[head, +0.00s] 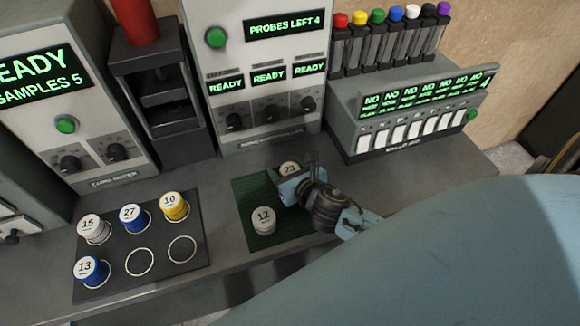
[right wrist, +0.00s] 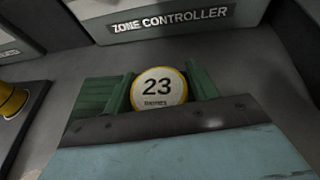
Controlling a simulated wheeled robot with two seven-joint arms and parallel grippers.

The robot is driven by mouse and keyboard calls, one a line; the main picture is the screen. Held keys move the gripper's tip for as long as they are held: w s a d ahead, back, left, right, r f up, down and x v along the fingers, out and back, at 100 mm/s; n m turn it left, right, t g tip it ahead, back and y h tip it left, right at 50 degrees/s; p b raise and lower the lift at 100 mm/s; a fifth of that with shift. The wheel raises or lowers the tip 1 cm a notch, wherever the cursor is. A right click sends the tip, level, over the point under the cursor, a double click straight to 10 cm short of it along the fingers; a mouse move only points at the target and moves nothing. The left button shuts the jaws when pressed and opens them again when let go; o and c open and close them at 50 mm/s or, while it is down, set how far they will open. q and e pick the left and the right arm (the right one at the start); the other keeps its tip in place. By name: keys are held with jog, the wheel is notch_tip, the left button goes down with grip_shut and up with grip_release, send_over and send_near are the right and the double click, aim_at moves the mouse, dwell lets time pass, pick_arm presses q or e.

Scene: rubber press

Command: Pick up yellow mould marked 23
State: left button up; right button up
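The mould marked 23 (head: 289,168) is at the back of the dark green mat (head: 246,190) on the bench. In the right wrist view its round white top with a yellow rim (right wrist: 158,88) faces me, upright; its lower part is hidden. My right gripper (head: 290,182) is right at it, its body covering the mould's near side. In the right wrist view green parts lie close on both sides of the mould; I cannot tell whether the fingers touch it. My left gripper is not in view.
A mould marked 12 (head: 263,220) stands on the same mat, close to my right gripper. A dark rack (head: 205,240) at left holds moulds 15, 27, 10 and 13, with two empty circles. The zone controller (right wrist: 175,18) stands behind; a dispenser (head: 400,120) stands at right.

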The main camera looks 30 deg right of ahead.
jog(key=c, duration=0.8)
